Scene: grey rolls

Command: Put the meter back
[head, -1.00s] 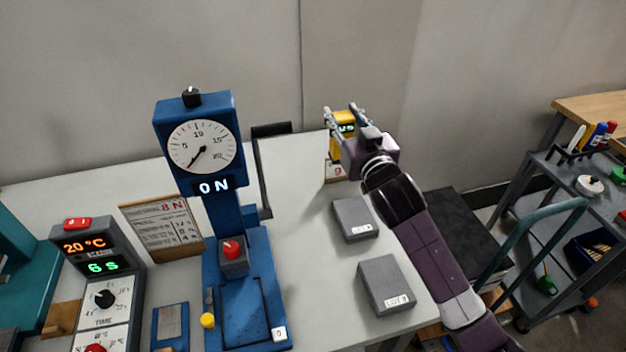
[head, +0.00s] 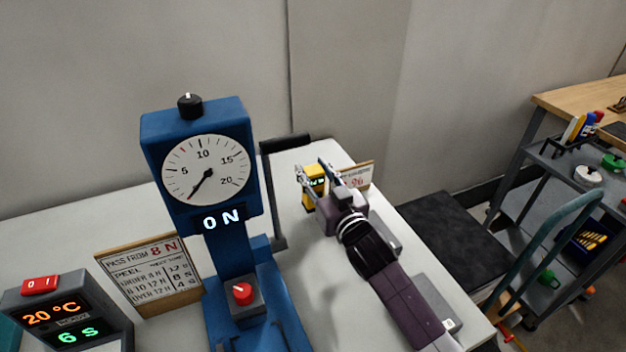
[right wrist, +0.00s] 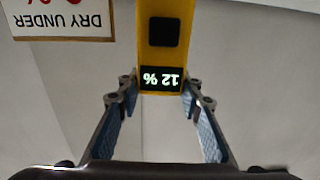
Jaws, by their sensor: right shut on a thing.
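The yellow meter (head: 312,182) is between the fingers of my right gripper (head: 323,176), near the far right corner of the table. In the right wrist view the meter (right wrist: 160,60) shows upside down, with a dark display reading 12 % and a black square button. Both blue-padded fingers of the gripper (right wrist: 157,100) close on its sides. A sign (head: 356,178) stands beside the meter, to its right in the head view; the wrist view shows part of it with "DRY UNDER" (right wrist: 65,20). Whether the meter touches the table is hard to tell. My left gripper is not in view.
A blue force tester (head: 205,170) with a dial stands left of my right arm. A card sign (head: 152,275) and a timer unit (head: 65,310) are further left. A grey block (head: 435,295) lies partly under my arm. A tool cart (head: 575,185) stands right.

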